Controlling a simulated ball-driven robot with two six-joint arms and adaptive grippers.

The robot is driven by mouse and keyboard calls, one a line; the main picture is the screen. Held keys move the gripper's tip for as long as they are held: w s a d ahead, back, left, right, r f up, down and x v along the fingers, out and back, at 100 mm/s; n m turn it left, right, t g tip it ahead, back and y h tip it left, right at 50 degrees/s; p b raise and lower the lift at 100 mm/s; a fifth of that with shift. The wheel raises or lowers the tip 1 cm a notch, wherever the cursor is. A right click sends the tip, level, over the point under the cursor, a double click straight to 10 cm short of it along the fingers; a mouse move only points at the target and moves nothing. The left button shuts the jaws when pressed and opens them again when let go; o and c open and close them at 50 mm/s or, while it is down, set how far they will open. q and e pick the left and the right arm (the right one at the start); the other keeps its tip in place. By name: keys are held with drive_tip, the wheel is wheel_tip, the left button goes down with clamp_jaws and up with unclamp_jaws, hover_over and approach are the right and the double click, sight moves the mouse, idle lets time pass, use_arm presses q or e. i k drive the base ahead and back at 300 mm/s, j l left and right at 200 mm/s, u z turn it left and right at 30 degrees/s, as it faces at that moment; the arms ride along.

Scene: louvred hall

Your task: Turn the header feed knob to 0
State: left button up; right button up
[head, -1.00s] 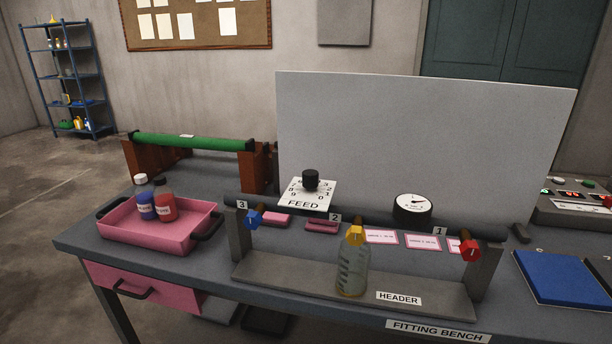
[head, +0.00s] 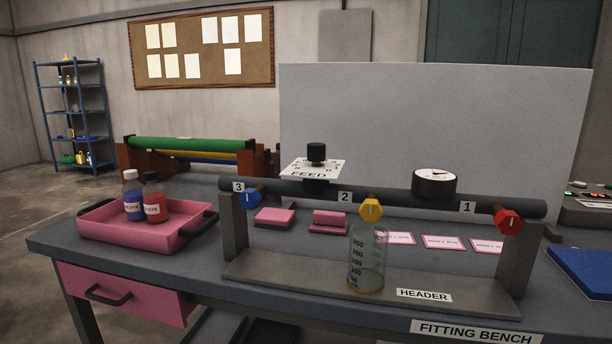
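The header feed knob (head: 316,153) is a black knob standing on a white dial plate (head: 312,170) marked FEED, on top of the dark header pipe (head: 390,195). The plate is seen at a shallow angle, and I cannot read which number the knob points to. The header stands on a grey base (head: 300,265) labelled HEADER, with blue (head: 251,197), yellow (head: 370,209) and red (head: 507,222) valve knobs numbered 3, 2 and 1. Neither of my grippers is in view.
A round gauge (head: 435,182) sits on the pipe right of the dial. A clear graduated bottle (head: 367,262) stands below the yellow valve. A pink tray (head: 184,236) with two bottles is at left. A pale panel (head: 450,120) rises behind the header. Pink blocks and cards lie behind it.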

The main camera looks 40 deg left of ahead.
sight(316, 152)
drive_tip(key=u, duration=1.05)
